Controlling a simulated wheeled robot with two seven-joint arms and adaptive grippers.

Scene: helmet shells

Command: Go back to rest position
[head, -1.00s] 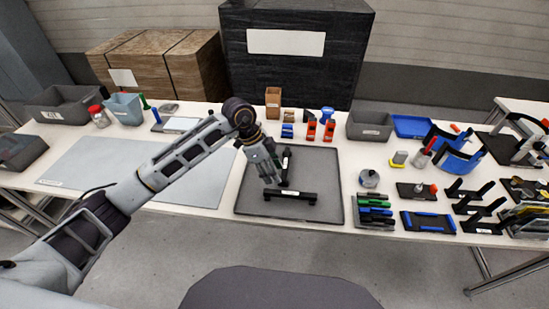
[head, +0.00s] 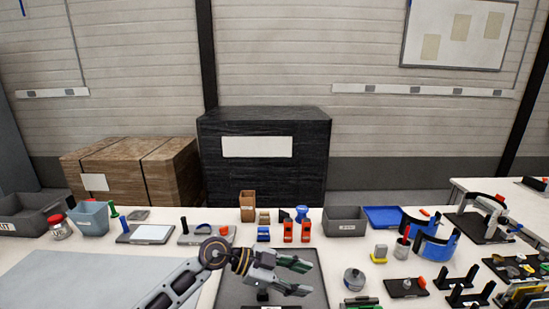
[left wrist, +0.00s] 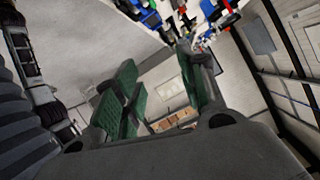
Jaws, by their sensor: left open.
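My left gripper (head: 307,277) is open and empty, over the dark tray mat (head: 230,291) at the front of the table. Its fingers point to the right in the head view. In the left wrist view its two green-padded fingers (left wrist: 165,88) stand apart with nothing between them. A black part (head: 264,297) lies on the mat below the gripper, mostly cut off or hidden. My right gripper is not in view.
Grey bins, red and blue small parts (head: 297,232) and a grey bin (head: 345,220) line the table's back. Blue helmet shells (head: 436,246) and black stands are at the right. A grey mat (head: 80,280) at the left is clear.

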